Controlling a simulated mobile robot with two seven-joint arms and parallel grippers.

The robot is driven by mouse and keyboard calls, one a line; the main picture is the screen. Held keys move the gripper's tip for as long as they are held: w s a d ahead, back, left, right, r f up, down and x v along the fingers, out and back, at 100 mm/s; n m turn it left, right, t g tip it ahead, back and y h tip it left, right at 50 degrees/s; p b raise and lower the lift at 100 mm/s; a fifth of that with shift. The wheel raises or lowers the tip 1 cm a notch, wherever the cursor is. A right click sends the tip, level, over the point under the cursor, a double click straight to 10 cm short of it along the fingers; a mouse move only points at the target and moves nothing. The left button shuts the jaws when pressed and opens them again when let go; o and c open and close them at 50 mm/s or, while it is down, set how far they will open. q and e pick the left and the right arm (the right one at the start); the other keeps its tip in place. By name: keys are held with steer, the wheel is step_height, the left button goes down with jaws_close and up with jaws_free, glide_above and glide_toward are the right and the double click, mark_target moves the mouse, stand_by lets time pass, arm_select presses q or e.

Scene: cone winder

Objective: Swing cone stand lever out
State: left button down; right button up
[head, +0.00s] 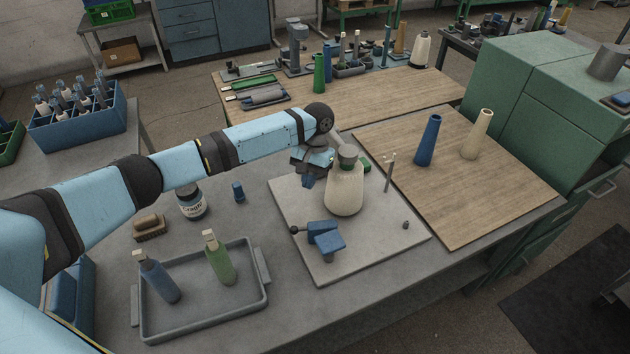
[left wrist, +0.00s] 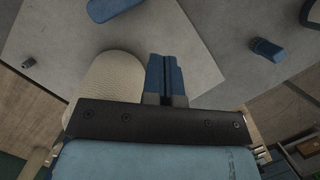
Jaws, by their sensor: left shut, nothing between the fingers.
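A cream yarn cone (head: 344,192) stands on a light grey base plate (head: 310,266); a dark green piece (head: 347,155) sits at its top. In front of the cone is a blue block (head: 327,240) with a short dark arm and round knob (head: 294,229) on its left; I cannot tell whether this is the lever. My left gripper (head: 308,182) is just left of the cone, above the plate, shut and empty. In the left wrist view its blue fingers (left wrist: 165,64) are together beside the cone (left wrist: 110,82), with the blue block (left wrist: 112,8) beyond. My right gripper is not in view.
A grey tray (head: 205,325) with a blue and a green bottle stands front left. A labelled jar (head: 192,204), a brush (head: 149,228) and a small blue bottle (head: 238,191) are left of the plate. A thin metal post (head: 388,172) rises right of the cone.

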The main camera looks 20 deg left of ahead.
arm_select(q)
steer(key=x, duration=0.7)
steer(key=shift+s+p, duration=0.2)
steer(key=shift+p, duration=0.2)
steer(key=shift+s+f+p, duration=0.15)
steer(key=shift+s+p, duration=0.25)
steer(key=shift+s, duration=0.8)
steer(key=shift+s+f, duration=0.1)
steer(key=shift+s, duration=0.45)
steer(key=shift+f, duration=0.1)
